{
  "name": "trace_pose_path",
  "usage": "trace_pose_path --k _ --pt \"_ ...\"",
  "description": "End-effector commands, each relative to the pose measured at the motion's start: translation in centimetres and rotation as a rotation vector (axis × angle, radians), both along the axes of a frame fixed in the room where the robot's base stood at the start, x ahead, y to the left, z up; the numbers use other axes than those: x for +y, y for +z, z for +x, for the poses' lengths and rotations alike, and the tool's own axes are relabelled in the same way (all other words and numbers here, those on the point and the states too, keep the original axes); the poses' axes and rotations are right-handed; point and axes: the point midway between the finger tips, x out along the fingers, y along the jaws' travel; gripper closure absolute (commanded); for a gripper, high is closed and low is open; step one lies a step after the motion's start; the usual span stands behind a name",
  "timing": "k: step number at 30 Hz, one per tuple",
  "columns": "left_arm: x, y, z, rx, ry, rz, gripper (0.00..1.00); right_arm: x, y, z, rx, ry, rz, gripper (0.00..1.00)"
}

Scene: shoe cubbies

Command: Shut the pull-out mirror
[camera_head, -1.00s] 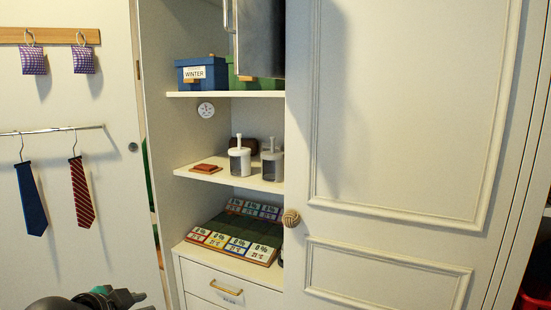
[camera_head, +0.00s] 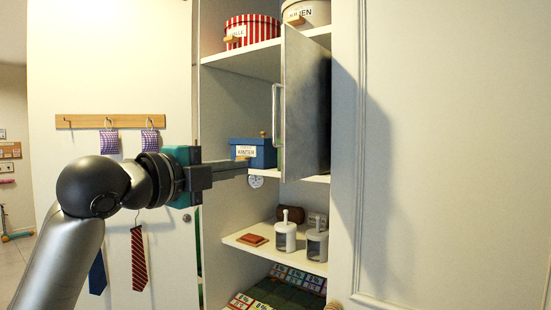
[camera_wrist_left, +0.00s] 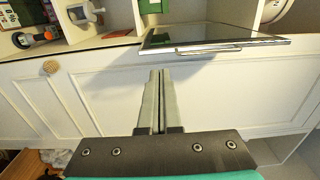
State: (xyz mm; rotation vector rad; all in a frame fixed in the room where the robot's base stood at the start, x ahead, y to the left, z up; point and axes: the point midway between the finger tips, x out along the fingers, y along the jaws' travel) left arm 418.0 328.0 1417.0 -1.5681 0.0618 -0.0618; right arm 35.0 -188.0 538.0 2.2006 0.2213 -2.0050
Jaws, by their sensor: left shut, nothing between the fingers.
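The pull-out mirror (camera_head: 306,105) is a tall dark panel sticking out from the cubby at the upper shelves, with a metal bar handle (camera_head: 277,116) along its front edge. The mirror also shows in the left wrist view (camera_wrist_left: 205,36), with its handle (camera_wrist_left: 208,49) nearest the gripper. My left gripper (camera_head: 243,169) is shut and empty, left of the mirror near its lower end. In the left wrist view its fingers (camera_wrist_left: 157,75) point towards the mirror, with a visible gap. My right gripper is not in view.
A blue box (camera_head: 255,152) sits on the shelf behind my fingers. Striped (camera_head: 252,31) and beige round boxes stand above. A cream door (camera_head: 440,150) fills the right side. Ties hang at left.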

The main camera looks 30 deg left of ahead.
Motion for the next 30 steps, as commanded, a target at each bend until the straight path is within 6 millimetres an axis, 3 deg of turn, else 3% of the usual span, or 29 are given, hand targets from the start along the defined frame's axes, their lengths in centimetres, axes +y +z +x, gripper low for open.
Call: trace_pose_path --k 16,22,30 --pt "-0.8 0.2 9.1 -0.001 -0.002 -0.004 1.0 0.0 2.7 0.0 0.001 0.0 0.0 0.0" --pt "-0.9 0.1 10.5 0.0 -0.001 -0.002 1.0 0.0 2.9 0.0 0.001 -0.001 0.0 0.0" --pt "-0.9 0.0 10.7 0.0 0.0 -0.001 1.0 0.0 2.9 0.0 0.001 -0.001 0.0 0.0"
